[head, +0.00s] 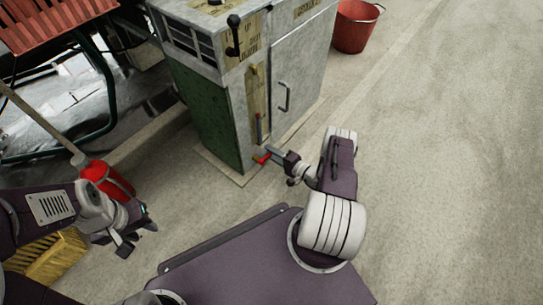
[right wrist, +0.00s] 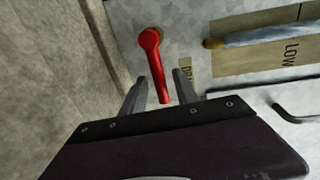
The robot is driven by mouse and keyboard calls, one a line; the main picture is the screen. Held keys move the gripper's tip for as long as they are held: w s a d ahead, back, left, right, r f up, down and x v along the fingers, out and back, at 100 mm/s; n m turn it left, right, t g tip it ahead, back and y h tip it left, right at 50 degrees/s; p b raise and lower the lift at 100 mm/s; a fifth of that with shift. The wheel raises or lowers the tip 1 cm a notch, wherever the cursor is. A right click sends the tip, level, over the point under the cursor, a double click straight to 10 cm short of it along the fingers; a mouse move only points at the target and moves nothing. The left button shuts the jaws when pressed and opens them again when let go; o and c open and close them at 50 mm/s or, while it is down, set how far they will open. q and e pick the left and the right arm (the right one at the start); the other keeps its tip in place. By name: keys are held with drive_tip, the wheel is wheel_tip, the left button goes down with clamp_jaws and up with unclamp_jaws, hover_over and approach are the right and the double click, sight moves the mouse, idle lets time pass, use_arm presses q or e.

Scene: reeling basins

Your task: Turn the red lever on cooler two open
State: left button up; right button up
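The red lever (right wrist: 152,58) is on the front of a grey metal cabinet (head: 300,60), low down near its left corner. In the right wrist view it hangs from its round pivot, its free end pointing down and slightly right. My right gripper (right wrist: 160,82) is open, with a finger on each side of the lever's lower end and gaps visible to both. In the head view the right gripper (head: 267,154) partly covers the red lever (head: 261,159). I cannot read which cooler number this is. My left gripper (head: 137,236) appears open and empty, well left of the cabinet.
A grey-blue handle with a brass end (right wrist: 260,35) is right of the lever, by a "LOW" label. A black-knobbed lever (head: 234,35) is higher up. Floor at right is clear.

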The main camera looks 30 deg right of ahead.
clamp_jaws()
idle(1.4)
